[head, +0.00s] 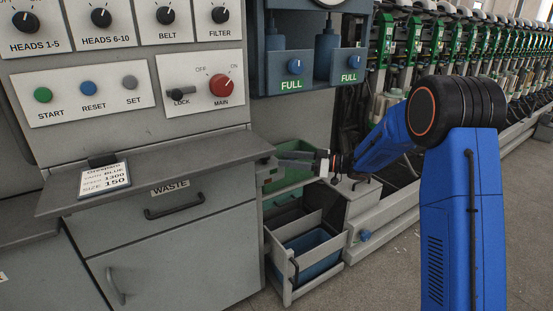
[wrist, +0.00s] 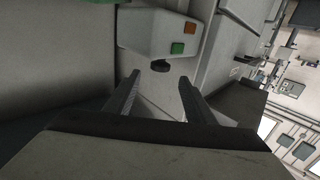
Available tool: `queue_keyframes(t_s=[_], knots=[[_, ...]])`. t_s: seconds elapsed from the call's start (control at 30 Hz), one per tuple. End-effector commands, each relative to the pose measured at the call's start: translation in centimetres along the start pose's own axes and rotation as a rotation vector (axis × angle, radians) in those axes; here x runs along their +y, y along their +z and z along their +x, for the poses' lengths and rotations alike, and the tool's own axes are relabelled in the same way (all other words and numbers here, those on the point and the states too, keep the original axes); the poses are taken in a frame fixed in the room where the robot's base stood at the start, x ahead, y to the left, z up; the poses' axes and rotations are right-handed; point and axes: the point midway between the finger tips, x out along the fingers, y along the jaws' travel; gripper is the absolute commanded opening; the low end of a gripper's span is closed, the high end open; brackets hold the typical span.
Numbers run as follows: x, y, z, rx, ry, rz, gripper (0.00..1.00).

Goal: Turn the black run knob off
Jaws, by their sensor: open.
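In the wrist view a black round knob (wrist: 159,65) sits at the lower end of a pale control box (wrist: 150,30); no label is readable on it, so I cannot tell if it is the run knob or how it is set. My gripper (wrist: 160,82) is open and empty, its two fingers pointing at this knob from a short way off, one on each side of it in the picture. In the head view my gripper (head: 322,161) is small, beside the right end of the grey ledge.
The box carries an orange button (wrist: 189,27) and a green button (wrist: 178,48). In the head view, panels with black knobs, one at BELT (head: 166,15), and a red main knob (head: 220,85) stand left. A grey ledge (head: 190,160) and open drawer (head: 283,275) are near my arm.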

Motion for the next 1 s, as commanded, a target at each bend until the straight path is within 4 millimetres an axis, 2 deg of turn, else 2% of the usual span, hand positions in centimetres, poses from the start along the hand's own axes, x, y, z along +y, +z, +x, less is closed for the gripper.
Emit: queue_keyframes(t_s=[0.03,0.2,0.5,0.7,1.0], knots=[[0.1,0.0,-1.2,0.000,0.003,0.001,0.49],[0.1,0.0,-4.6,0.000,0.003,0.000,0.49],[0.0,0.0,-9.0,0.000,0.002,0.000,0.49],[0.0,0.0,-9.9,0.000,0.000,0.000,0.49],[0.0,0.0,-10.0,0.000,0.001,-0.001,0.49]])
